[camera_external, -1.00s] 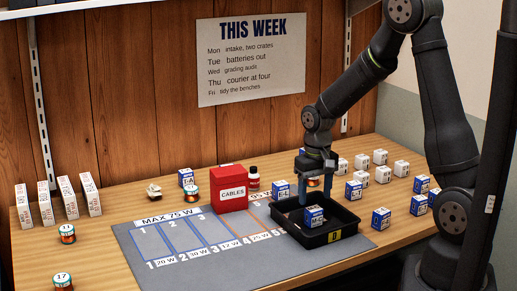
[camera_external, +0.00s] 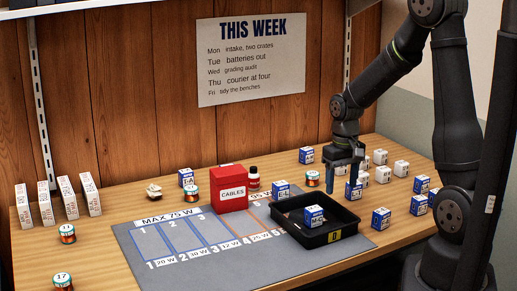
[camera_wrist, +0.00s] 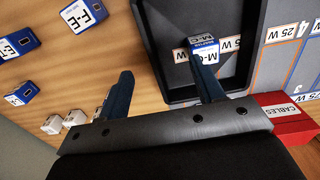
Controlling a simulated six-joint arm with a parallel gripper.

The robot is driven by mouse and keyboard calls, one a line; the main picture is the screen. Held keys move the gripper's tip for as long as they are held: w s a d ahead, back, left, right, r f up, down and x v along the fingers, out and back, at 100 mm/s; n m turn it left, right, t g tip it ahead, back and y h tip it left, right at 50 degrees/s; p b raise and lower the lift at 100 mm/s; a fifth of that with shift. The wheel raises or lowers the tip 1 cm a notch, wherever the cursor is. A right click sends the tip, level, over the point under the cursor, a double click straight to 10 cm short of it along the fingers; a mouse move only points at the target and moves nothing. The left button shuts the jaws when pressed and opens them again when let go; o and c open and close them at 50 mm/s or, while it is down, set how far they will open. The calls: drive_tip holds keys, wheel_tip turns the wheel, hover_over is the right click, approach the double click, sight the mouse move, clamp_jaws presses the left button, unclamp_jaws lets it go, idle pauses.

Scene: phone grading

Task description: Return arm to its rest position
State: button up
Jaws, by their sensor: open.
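My gripper (camera_external: 345,178) hangs over the bench just behind the black tray, its blue fingers pointing down. In the wrist view the two fingers of my gripper (camera_wrist: 165,88) stand wide apart with nothing between them. The black tray (camera_external: 335,237) with a yellow label sits on the right part of the grey mat. A blue and white box marked M-C (camera_external: 314,216) lies inside the tray; it also shows in the wrist view (camera_wrist: 204,47) close to one fingertip.
A red CABLES box (camera_external: 230,202) stands at the mat's back edge. Blue and white boxes (camera_external: 381,218) and white boxes (camera_external: 401,168) stand on the right. Tall white boxes (camera_external: 68,198) stand at the left. The mat's (camera_external: 190,250) left part is clear.

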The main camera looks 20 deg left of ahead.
drive_tip(key=w+d+r, duration=0.2)
drive_tip(key=d+r, duration=0.1)
drive_tip(key=d, duration=0.1)
drive_tip(key=w+a, duration=0.5)
drive_tip(key=w, duration=0.4)
drive_tip(key=w+a, duration=0.5)
drive_tip(key=w, duration=0.5)
drive_tip(key=w+a+f+n, duration=0.1)
drive_tip(key=w+a, duration=0.5)
drive_tip(key=w, duration=0.3)
drive_tip(key=shift+w, duration=0.35)
drive_tip(key=shift+a, duration=0.1)
